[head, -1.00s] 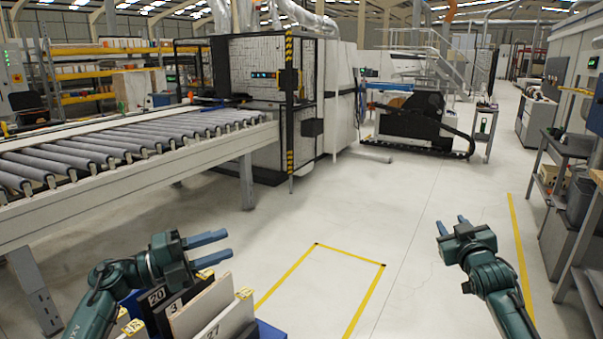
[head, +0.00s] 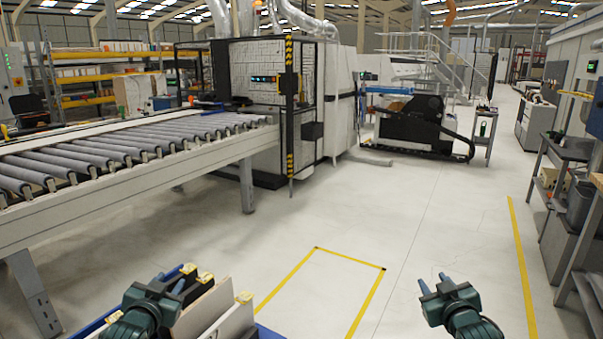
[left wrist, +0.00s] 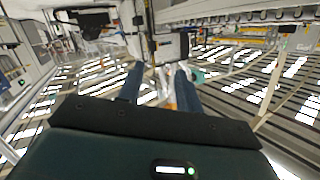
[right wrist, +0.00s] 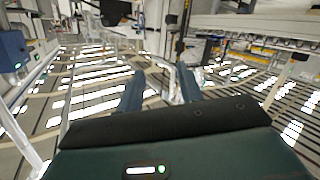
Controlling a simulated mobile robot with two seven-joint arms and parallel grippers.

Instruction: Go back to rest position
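My left gripper (head: 170,284) is low at the bottom left of the head view, in front of the upright boards (head: 214,308). Its two fingers also show in the left wrist view (left wrist: 157,88), spread apart with nothing between them. My right gripper (head: 433,284) is low at the bottom right of the head view, over bare floor. Its fingers are apart and empty in the right wrist view (right wrist: 160,90). Both grippers point forward, away from me.
A roller conveyor (head: 120,150) runs along the left to a white machine (head: 262,75). A blue rack (head: 268,332) holds the boards. A yellow-outlined floor area (head: 350,263) lies ahead, empty. Grey workbenches (head: 568,150) stand at the right. The middle floor is clear.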

